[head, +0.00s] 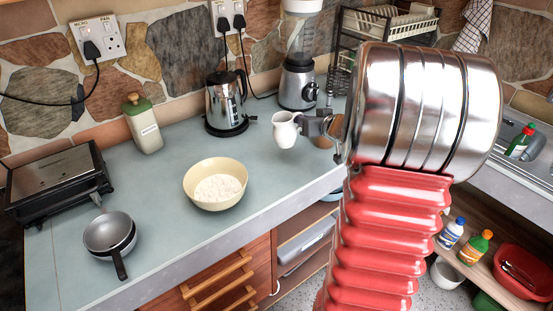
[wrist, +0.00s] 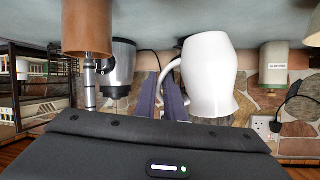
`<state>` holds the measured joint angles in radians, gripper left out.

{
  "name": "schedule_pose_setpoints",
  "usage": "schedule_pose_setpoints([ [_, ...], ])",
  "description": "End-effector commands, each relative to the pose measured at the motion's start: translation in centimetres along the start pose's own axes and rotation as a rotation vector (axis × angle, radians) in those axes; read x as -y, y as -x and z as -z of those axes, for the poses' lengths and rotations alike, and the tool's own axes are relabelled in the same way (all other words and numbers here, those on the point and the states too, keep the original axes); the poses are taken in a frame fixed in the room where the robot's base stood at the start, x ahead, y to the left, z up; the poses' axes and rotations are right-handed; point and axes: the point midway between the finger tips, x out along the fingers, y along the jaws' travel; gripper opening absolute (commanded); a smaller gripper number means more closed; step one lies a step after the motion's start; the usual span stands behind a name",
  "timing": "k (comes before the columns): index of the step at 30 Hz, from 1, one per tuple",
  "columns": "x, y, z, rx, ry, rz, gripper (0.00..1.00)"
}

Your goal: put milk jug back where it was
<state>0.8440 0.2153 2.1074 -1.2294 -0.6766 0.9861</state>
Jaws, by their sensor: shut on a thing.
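The white milk jug (head: 286,129) is upright over the back part of the counter, left of my gripper (head: 314,126) in the head view. In the wrist view, which is upside down, the jug (wrist: 210,78) shows large beside my gripper's fingers (wrist: 165,98). My gripper is shut on the jug at its handle side. I cannot tell whether the jug's base touches the counter.
A cream bowl of white contents (head: 215,190) stands front left on the counter (head: 150,205). A kettle (head: 228,104) and a blender (head: 298,82) stand behind the jug. A brown cylindrical thing (wrist: 86,28) is close to my gripper. Counter between bowl and kettle is clear.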

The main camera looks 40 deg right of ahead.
Motion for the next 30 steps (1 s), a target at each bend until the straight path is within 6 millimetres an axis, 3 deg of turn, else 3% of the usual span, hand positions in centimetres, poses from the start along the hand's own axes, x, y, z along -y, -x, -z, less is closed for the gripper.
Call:
schedule_pose_setpoints([
  [4, -0.9, 0.5, 0.2, -0.002, -0.003, -0.007, 0.0],
  [14, -0.8, 0.3, 0.1, -0.001, -0.002, -0.004, 0.0],
  [24, -1.1, -1.3, -3.7, 0.001, -0.004, 0.0, 0.0],
  [30, -1.2, -1.6, -4.4, -0.002, -0.001, 0.0, 0.0],
])
